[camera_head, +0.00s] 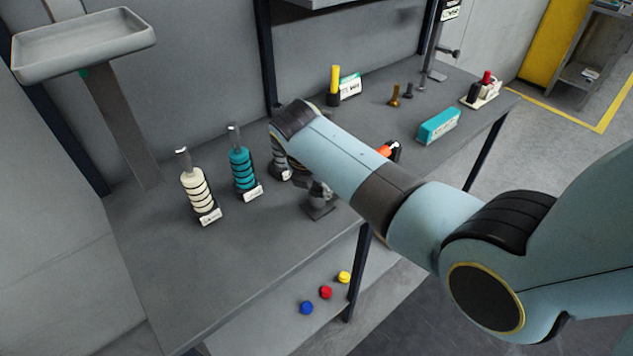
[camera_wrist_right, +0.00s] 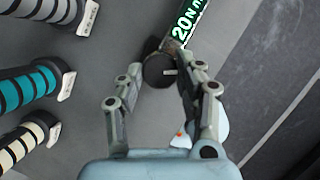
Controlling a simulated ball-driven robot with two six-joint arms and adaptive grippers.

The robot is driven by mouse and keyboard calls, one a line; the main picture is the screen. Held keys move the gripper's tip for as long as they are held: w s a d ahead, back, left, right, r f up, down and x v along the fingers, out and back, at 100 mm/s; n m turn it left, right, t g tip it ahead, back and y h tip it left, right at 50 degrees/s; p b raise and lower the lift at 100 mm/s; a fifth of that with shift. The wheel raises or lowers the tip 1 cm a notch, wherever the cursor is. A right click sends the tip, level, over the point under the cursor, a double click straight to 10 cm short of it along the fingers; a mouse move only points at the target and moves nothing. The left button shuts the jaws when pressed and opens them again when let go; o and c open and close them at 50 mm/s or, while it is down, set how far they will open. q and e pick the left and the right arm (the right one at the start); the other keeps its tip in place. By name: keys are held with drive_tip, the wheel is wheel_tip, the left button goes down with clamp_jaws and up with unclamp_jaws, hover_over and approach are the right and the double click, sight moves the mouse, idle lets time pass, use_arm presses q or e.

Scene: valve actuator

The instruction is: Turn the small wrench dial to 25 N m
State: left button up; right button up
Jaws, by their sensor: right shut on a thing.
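The small wrench's display (camera_wrist_right: 187,22) reads 20 N m in the right wrist view, the end of the text cut by the frame. A dark round part (camera_wrist_right: 157,70), which looks like the dial, sits just below it between my fingers. My right gripper (camera_wrist_right: 160,76) is shut on this dial, one finger on either side. In the head view the right gripper (camera_head: 318,196) is low over the bench, partly behind my own arm. That arm hides the wrench and display there. My left gripper is not in view.
Cream (camera_head: 197,192) and teal (camera_head: 242,168) ringed posts with labels stand left of the gripper on the bench (camera_head: 215,280); a grey one (camera_head: 280,165) is close beside it. A teal box (camera_head: 438,126) lies at right. The bench's front left is clear.

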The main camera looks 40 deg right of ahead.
drive_tip(key=shift+w+m+g+h, duration=0.1)
drive_tip(key=shift+m+g+h, duration=0.3)
drive_tip(key=shift+m, duration=1)
drive_tip(key=shift+w+m+g+h, duration=0.1)
drive_tip(key=shift+m+g, duration=0.5)
drive_tip(key=shift+m, duration=0.8)
drive_tip(key=o, duration=1.2)
drive_tip(key=shift+c, duration=0.2)
drive_tip(key=v, duration=1.2)
